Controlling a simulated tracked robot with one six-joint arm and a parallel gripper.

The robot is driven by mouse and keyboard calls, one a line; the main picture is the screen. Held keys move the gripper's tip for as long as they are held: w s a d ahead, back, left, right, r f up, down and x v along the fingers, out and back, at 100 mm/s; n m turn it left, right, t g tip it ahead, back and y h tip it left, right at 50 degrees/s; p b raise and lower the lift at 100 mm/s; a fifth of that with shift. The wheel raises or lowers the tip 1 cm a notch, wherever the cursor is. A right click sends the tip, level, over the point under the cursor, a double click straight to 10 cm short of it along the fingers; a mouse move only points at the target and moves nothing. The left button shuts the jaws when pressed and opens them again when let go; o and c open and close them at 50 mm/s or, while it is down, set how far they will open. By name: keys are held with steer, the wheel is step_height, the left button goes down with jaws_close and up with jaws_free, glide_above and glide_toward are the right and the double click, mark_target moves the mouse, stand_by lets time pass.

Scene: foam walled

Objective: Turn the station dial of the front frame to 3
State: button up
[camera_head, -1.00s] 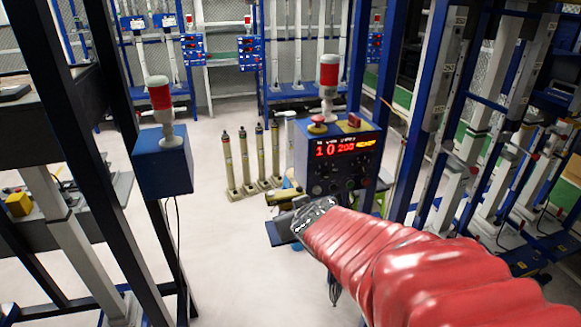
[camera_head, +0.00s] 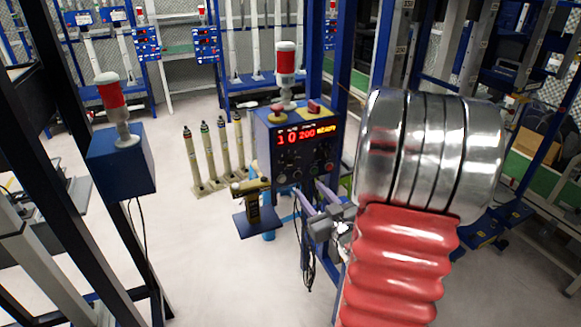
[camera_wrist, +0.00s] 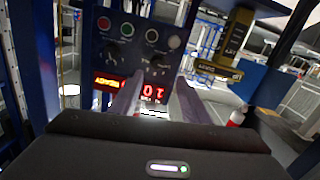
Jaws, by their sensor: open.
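The blue control box (camera_head: 290,150) of the front frame shows red "10 200" digits and yellow text on its display (camera_head: 307,132). Below them are dark dials and buttons, small in the head view. In the wrist view the panel (camera_wrist: 135,30) appears upside down, with a left black dial (camera_wrist: 112,52), a right black dial (camera_wrist: 158,66) and several coloured buttons. I cannot read which dial is the station one, nor its setting. My gripper (camera_head: 311,193) is open and empty, its fingers pointing at the panel from below right. In the wrist view my gripper (camera_wrist: 157,84) appears apart from the dials.
A red-and-white lamp (camera_head: 286,70) stands on the box. A yellow-black tool (camera_head: 252,195) sits on a small blue shelf left of my fingers. Blue posts (camera_head: 340,75) rise behind the box. Another blue box (camera_head: 120,165) with a lamp stands at left.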

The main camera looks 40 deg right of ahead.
mark_target(293, 165)
steer(key=shift+s+d+t, duration=0.2)
steer(key=shift+s+t, duration=0.1)
steer(key=shift+s, duration=0.05)
steer(key=shift+w, duration=0.15)
steer(key=x, duration=1.3)
steer(key=shift+w+f, duration=0.1)
steer(key=shift+w, duration=0.1)
steer(key=shift+c, duration=0.4)
steer(key=c, duration=0.9)
steer(key=shift+s+d, duration=0.1)
steer(key=shift+d, duration=0.25)
steer(key=shift+c, duration=0.4)
steer(key=shift+a, duration=0.2)
steer(key=shift+m, duration=0.3)
